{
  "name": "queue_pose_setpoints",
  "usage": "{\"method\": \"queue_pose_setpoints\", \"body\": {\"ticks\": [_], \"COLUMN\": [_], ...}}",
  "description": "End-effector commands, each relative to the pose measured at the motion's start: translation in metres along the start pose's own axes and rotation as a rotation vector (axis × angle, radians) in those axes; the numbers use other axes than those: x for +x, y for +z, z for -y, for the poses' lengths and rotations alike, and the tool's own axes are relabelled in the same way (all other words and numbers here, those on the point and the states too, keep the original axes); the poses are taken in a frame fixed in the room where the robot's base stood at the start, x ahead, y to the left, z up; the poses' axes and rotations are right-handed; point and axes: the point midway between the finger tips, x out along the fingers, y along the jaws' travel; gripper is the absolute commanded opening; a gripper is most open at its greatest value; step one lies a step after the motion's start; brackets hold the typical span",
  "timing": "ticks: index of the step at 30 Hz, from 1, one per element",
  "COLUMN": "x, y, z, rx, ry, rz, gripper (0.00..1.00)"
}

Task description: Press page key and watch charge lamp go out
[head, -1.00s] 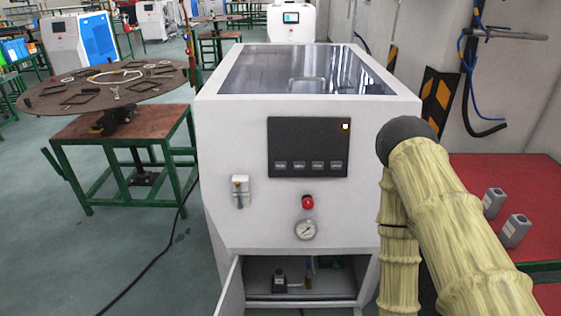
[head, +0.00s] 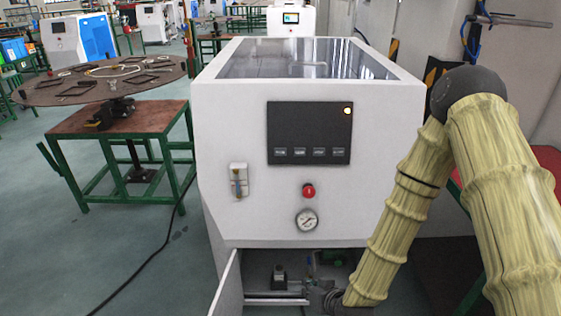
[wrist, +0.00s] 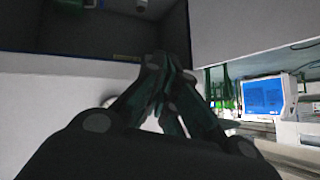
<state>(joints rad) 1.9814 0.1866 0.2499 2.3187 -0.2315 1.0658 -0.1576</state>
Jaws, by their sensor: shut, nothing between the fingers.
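The white gas generator (head: 225,130) stands in the middle of the head view. Its black panel (head: 309,125) has a row of several small labelled keys (head: 299,151); their labels are too small to read, so I cannot tell which is the page key. My gripper (wrist: 166,62) is shut and empty in the wrist view, with the generator's dark open lower compartment ahead.
Below the panel are a red button (head: 309,190) and a round gauge (head: 306,220). The lower compartment's door (head: 229,287) is open at the left, with fittings inside (head: 279,277). A round table (head: 55,91) stands at the left.

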Motion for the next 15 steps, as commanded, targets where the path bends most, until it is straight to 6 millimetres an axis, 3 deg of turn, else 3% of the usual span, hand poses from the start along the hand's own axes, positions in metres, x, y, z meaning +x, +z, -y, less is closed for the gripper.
{"method": "queue_pose_setpoints", "body": {"ticks": [3, 7, 15], "x": [0.017, 0.021, -0.007], "y": [-0.057, -0.123, -0.255], "z": [0.015, 0.035, 0.074], "rx": [-0.031, -0.065, -0.126], "ry": [-0.047, -0.096, -0.174], "rz": [-0.165, -0.346, -0.724], "gripper": [0.0, 0.0, 0.0]}}
